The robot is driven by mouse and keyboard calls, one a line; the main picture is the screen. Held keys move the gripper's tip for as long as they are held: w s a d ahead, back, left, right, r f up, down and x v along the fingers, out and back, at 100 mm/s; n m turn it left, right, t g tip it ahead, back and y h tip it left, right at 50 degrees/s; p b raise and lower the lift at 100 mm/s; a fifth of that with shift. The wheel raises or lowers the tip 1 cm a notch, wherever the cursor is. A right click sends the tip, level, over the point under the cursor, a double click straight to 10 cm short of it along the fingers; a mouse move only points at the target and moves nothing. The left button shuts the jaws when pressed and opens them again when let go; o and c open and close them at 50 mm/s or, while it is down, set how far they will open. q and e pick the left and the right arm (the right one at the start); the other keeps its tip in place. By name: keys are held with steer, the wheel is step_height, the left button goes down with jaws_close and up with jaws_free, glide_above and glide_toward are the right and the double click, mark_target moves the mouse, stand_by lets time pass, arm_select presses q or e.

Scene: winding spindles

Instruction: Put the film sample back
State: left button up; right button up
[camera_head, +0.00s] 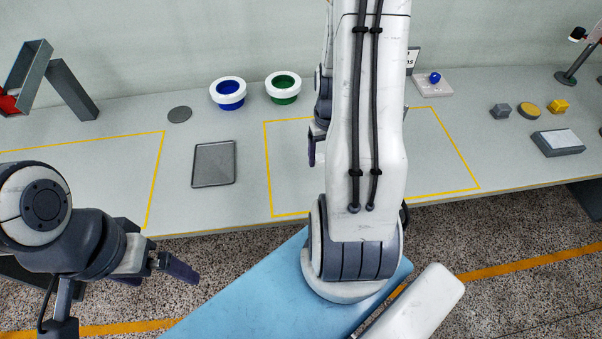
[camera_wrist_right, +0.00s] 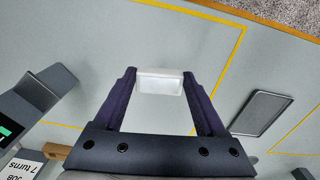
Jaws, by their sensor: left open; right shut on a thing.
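In the right wrist view a small white, partly see-through piece, which looks like the film sample (camera_wrist_right: 160,82), sits between the fingertips of my right gripper (camera_wrist_right: 161,77). The gripper is shut on it. Grey bench surface and a yellow line show around it; I cannot tell its height above the bench. In the head view my right arm hides the piece, and only one dark finger of my right gripper (camera_head: 313,151) shows, over the yellow-outlined area. My left gripper (camera_head: 160,275) is open and empty in front of the bench, at lower left.
A shallow grey tray (camera_head: 230,183) lies left of the outlined area. A grey bracket (camera_head: 75,92) stands far left. Small blocks and a dark box (camera_head: 558,144) are at right.

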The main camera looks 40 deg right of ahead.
steer(key=s+d+m, duration=0.1)
steer(key=s+d, duration=0.2)
steer(key=s, duration=0.1)
steer(key=p, duration=0.2)
glide_above(303, 176)
step_height(303, 176, down, 6)
steer(key=shift+r, duration=0.1)
step_height(303, 176, down, 4)
steer(key=shift+r+p, duration=0.1)
steer(key=shift+p, duration=0.6)
steer(key=shift+f, duration=0.2)
steer(key=shift+f, duration=0.15)
steer(key=o, duration=1.2)
steer(key=shift+o, duration=0.2)
steer(key=shift+r, duration=0.2)
step_height(303, 176, up, 12)
steer(key=b, duration=0.2)
